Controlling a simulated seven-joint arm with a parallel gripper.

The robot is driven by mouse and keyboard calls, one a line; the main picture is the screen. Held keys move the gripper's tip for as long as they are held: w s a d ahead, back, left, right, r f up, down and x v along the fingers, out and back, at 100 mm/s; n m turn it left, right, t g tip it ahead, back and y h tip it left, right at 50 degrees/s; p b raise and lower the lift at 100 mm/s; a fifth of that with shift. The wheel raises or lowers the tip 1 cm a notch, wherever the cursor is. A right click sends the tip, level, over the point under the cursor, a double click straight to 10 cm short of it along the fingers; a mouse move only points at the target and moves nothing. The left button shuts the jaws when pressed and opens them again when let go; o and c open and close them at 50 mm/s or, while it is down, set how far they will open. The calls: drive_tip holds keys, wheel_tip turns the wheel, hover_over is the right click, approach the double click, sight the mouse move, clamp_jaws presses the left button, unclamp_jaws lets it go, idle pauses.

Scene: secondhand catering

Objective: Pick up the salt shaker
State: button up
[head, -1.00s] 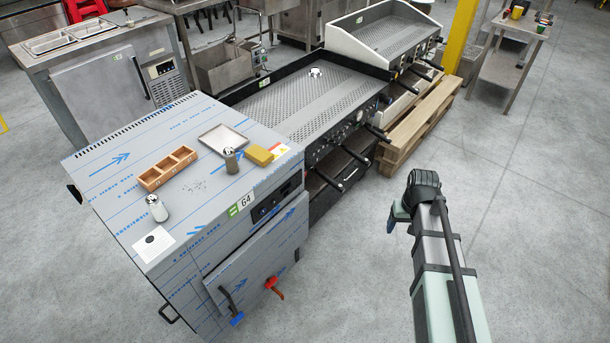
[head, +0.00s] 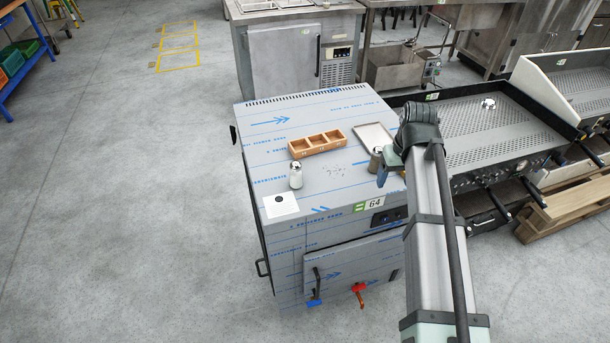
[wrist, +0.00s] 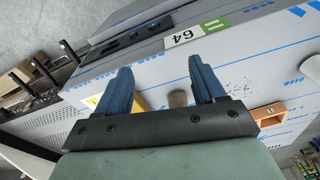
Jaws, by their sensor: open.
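The salt shaker (head: 296,176), a clear jar of white with a metal top, stands upright near the left front of the film-covered cabinet top (head: 345,190). In the wrist view my gripper (wrist: 165,78) shows both fingers.
A wooden three-compartment box (head: 317,143) sits behind the salt shaker. A white card (head: 281,205) lies in front of it, and a metal tray (head: 375,136) lies behind the dark shaker. A yellow block (wrist: 142,103) is partly hidden by a finger. Griddles stand to the right.

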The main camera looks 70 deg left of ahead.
drive_tip(key=s+a+r+n, duration=0.1)
drive_tip(key=s+a+r, duration=0.2)
drive_tip(key=s, duration=0.3)
drive_tip(key=s+a+r+n, duration=0.1)
drive_tip(key=s+a+r, duration=0.2)
drive_tip(key=s+a, duration=0.15)
drive_tip(key=n, duration=0.3)
approach(296, 163)
drive_tip(key=f, duration=0.8)
drive_tip(key=a+f, duration=0.1)
drive_tip(key=f, duration=0.4)
drive_tip(key=shift+a, duration=0.15)
drive_tip(key=shift+r, duration=0.1)
drive_tip(key=c, duration=1.2)
drive_tip(key=shift+o, duration=0.2)
